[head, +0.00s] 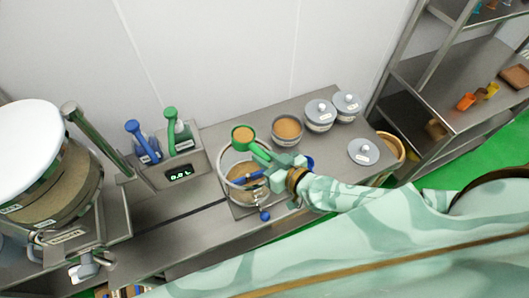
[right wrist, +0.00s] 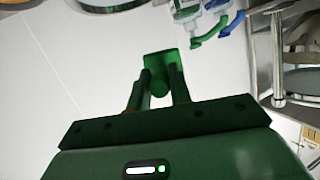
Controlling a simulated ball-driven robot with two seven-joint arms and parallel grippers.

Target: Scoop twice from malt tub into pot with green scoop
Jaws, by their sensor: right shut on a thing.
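The green scoop (head: 243,133) holds brown powder and is level or nearly so, above the far rim of the pot in the head view. My right gripper (head: 270,160) is shut on its handle; in the right wrist view the green handle (right wrist: 158,68) shows between the fingers. My left gripper is not in view.
Two lidded tubs (head: 320,115) stand at the back right, and a loose grey lid (head: 363,151) lies near them. Left of the pot is a holder (head: 182,168) with blue and green tools and a lit display. A large drum (head: 50,190) stands at far left.

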